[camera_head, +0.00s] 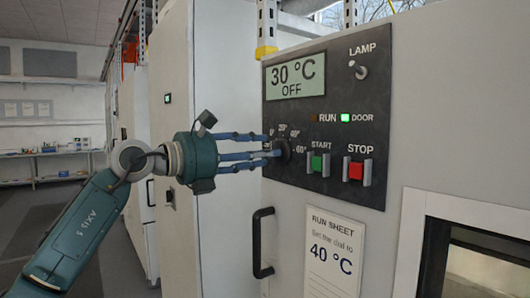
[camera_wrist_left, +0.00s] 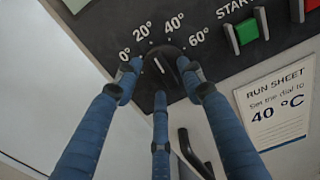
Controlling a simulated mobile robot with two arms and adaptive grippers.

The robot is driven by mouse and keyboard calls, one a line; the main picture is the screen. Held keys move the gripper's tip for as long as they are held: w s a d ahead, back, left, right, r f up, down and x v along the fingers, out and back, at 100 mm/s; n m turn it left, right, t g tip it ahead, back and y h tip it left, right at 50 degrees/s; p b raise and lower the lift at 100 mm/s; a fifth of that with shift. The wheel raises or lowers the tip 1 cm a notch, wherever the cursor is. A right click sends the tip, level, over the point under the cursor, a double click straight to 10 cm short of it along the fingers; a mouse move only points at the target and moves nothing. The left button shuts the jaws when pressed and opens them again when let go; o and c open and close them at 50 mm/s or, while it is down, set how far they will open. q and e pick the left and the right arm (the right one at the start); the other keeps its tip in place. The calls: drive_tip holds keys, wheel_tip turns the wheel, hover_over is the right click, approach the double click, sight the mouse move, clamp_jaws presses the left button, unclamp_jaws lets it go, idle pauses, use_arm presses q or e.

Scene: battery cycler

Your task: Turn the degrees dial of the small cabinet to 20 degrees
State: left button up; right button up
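The dark round degrees dial (camera_head: 283,149) is on the black front panel of the cabinet. In the left wrist view the dial (camera_wrist_left: 170,68) has a white mark tilted up and left, roughly between the 20° and 40° labels. The display (camera_head: 296,76) reads 30 °C, OFF. My left gripper (camera_head: 268,152) is at the dial with its three blue fingers pointing at it. In the left wrist view the fingertips (camera_wrist_left: 160,78) are around the dial, left, right and below. Whether they press on it I cannot tell. My right gripper is not in view.
Right of the dial are the green START button (camera_head: 318,164) and red STOP button (camera_head: 357,170). A lamp switch (camera_head: 358,69) is above. The DOOR light is lit green. A run sheet (camera_head: 334,255) reading 40 °C and a black handle (camera_head: 262,243) are below.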

use_arm(q)
drive_tip(key=v, duration=1)
drive_tip(key=shift+s+a, duration=0.2)
drive_tip(key=shift+a, duration=0.1)
